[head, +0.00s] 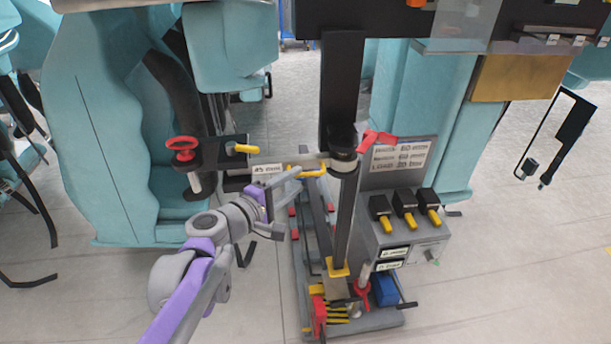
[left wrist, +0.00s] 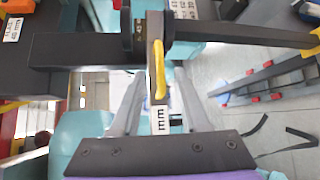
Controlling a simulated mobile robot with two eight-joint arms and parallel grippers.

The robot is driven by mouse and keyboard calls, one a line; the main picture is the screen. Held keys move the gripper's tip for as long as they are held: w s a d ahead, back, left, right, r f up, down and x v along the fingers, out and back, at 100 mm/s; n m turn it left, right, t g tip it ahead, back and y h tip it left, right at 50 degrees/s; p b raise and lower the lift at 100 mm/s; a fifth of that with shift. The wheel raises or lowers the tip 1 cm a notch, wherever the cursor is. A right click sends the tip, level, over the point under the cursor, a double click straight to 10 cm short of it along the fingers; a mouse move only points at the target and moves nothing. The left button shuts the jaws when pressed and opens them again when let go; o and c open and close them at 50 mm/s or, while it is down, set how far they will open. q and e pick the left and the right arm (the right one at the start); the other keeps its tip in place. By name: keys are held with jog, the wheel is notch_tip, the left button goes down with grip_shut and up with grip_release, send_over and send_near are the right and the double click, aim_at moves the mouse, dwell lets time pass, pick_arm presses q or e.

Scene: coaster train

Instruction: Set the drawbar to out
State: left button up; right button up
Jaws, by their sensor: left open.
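No part is marked as the drawbar, so I cannot tell for sure which one it is. A yellow handle (head: 307,172) sits at the middle of the machine, beside a white label (head: 268,170) and a dark upright post (head: 345,215). My left gripper (head: 284,180) is open, its fingers reaching toward this handle. A white label (left wrist: 160,120) shows between the fingers. I cannot tell whether they touch anything. My right gripper is not in view.
A red handwheel (head: 183,147) and another yellow lever (head: 245,148) are on the left. A grey control box (head: 400,235) with three yellow-tipped levers stands right of the post. A grey base (head: 375,322) carries red and blue parts. Teal machine bodies (head: 105,130) flank it. Open floor lies front right.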

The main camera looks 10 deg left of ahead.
aim_at(303, 176)
pick_arm(q)
jog(key=x, duration=0.4)
jog(key=shift+w+d, duration=0.25)
jog(key=shift+w, duration=0.05)
grip_shut()
dwell(1.2)
